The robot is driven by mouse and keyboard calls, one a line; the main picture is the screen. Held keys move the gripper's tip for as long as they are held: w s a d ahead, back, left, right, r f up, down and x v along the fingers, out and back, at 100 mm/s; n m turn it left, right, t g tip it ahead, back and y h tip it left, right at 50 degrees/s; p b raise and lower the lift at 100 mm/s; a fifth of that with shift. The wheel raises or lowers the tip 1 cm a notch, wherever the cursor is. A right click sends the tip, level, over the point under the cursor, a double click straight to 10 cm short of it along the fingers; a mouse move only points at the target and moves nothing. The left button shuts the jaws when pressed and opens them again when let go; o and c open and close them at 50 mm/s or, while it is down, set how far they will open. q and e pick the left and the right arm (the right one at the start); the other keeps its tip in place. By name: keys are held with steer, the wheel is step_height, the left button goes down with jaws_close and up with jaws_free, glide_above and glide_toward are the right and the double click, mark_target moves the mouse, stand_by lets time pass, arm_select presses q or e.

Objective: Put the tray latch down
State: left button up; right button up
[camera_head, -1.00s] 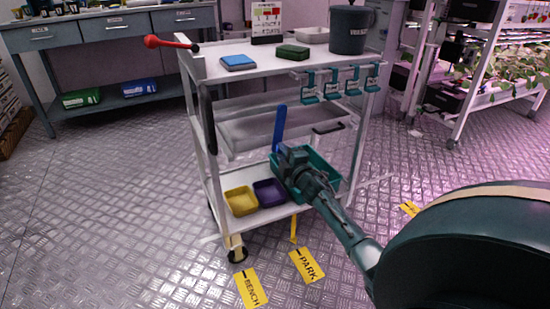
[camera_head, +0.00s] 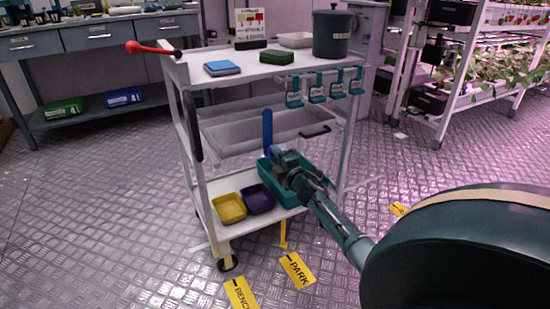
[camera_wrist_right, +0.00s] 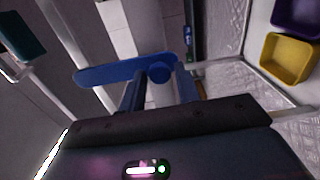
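The tray latch (camera_head: 267,128) is a blue bar standing upright at the front of the cart's middle tray (camera_head: 225,138). In the right wrist view the latch (camera_wrist_right: 110,73) is a long blue bar lying across the picture, with a round blue knob near its right end. My right gripper (camera_head: 279,158) is at the lower end of the latch. In the wrist view its two fingers (camera_wrist_right: 159,85) stand apart on either side of the knob; I cannot tell whether they touch it. My left gripper is not in view.
The white cart has a dark pot (camera_head: 332,36), a blue block (camera_head: 221,68) and a green block (camera_head: 277,57) on top. Teal clips (camera_head: 315,88) hang at its right edge. Yellow (camera_head: 229,208) and purple (camera_head: 258,199) bins sit below. Floor is open left of the cart.

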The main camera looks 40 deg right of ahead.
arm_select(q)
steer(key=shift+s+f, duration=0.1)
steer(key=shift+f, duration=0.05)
arm_select(e)
steer(key=shift+o, duration=1.4)
steer(key=shift+a, duration=0.1)
arm_select(q)
steer(key=p, duration=0.2)
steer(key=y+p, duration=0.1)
steer(key=p, duration=0.1)
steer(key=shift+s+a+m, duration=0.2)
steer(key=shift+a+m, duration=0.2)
arm_select(e)
steer(key=v, duration=1.3)
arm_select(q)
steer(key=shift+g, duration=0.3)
arm_select(e)
steer(key=shift+s, duration=0.1)
